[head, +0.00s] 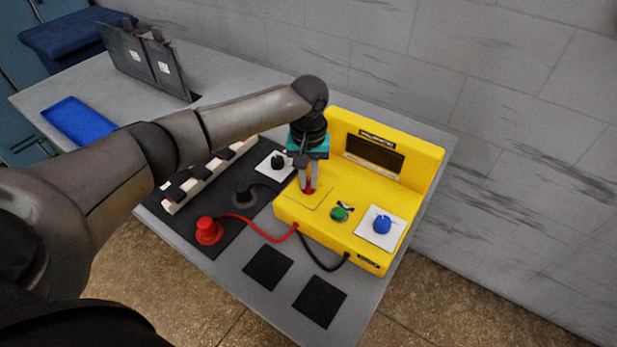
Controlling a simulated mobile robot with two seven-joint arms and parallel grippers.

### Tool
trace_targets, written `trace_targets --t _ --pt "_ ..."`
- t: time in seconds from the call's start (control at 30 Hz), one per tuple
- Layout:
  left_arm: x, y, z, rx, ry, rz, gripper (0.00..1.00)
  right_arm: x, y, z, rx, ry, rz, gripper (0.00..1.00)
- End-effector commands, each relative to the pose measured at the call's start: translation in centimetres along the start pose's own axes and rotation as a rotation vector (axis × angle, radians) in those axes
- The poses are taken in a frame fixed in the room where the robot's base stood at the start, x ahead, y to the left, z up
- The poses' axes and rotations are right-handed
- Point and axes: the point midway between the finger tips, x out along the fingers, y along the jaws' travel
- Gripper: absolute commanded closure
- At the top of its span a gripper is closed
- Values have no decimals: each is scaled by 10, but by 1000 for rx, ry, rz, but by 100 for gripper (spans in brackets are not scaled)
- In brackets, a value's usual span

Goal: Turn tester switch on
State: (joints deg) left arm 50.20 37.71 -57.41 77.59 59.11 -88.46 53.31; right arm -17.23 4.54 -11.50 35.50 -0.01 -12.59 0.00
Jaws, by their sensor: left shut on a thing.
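The yellow tester (352,245) stands on the grey table, with a dark display panel (374,153) on its raised back. My left gripper (308,188) points down at the left part of the tester's top. It is shut on a small red switch (309,191), which the fingers mostly hide, so its position cannot be told. A green button (339,213) and a blue knob (382,225) on a white plate sit to the right of it on the same top. My right gripper is not in view.
A red probe (208,231) and a black probe (242,196) on the black mat are wired to the tester. A black knob on a white plate (276,164) lies left of the tester. A blue tray (80,121) and dark panels (145,60) stand farther left. A wall rises behind.

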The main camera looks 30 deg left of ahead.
Motion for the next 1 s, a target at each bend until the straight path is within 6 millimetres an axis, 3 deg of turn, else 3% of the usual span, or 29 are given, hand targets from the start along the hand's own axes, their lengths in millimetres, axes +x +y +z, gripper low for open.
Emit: trace_targets --t 0.27,0.47,0.8,1.0 --pt "-1 0 0 12 -1 -1 100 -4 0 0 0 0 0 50" --pt "-4 -1 0 79 -2 -1 100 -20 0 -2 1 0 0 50" --pt "-4 -2 1 339 -4 0 100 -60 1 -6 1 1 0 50" --pt "-3 -2 0 529 -3 0 100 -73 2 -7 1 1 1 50"
